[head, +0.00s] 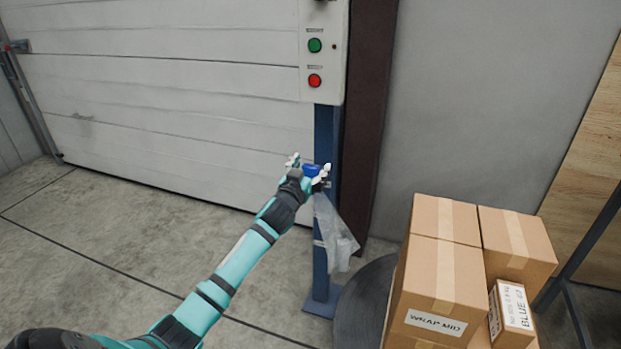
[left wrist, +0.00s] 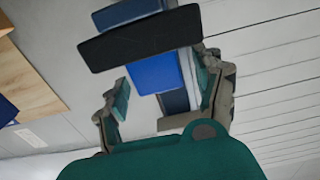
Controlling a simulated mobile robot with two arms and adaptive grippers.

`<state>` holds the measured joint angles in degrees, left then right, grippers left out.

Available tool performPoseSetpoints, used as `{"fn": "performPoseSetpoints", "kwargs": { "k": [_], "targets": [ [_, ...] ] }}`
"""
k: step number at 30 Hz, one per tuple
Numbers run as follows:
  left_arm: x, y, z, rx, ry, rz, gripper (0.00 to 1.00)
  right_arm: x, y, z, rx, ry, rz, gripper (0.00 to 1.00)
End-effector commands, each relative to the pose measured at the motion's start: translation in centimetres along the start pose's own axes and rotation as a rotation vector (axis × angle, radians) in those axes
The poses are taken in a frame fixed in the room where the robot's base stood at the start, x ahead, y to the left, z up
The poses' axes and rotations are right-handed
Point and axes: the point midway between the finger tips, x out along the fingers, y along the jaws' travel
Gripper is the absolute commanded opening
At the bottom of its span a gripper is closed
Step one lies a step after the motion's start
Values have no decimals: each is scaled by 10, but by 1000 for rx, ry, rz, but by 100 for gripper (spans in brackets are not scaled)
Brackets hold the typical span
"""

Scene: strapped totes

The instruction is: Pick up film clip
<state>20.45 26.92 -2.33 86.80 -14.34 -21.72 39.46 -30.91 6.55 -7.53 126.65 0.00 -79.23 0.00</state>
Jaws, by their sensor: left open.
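The film clip (head: 311,170) is a small blue piece on the blue post, at the top of a hanging tail of clear film (head: 335,235). My left gripper (head: 308,163) is open, its fingers on either side of the clip. In the left wrist view, a bright blue block (left wrist: 155,74), which looks like the clip, lies between the spread fingers of my left gripper (left wrist: 165,98). A gap shows beside the left finger; contact at the right finger is unclear. My right gripper is not in view.
The blue post (head: 321,265) carries a control box (head: 322,95) with green and red buttons. Taped cartons (head: 440,270) stand at the right by a dark round base (head: 362,305). A white shutter door (head: 170,100) is behind. The floor at left is clear.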

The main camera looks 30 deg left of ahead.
Motion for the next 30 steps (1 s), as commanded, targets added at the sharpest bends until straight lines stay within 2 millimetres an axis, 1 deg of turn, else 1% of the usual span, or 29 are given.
{"fn": "performPoseSetpoints", "kwargs": {
  "k": [2,7,8,21,22,30],
  "targets": [
    [3,0,0,1,1,1,69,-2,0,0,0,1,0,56],
    [2,0,0,0,1,1,69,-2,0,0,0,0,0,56],
    [2,0,0,0,1,1,67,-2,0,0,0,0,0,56],
    [2,0,0,0,1,1,9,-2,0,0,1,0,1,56],
    [2,0,0,0,1,1,8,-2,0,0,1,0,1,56],
    [2,0,-2,0,2,1,8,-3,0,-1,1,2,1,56]
  ]
}}
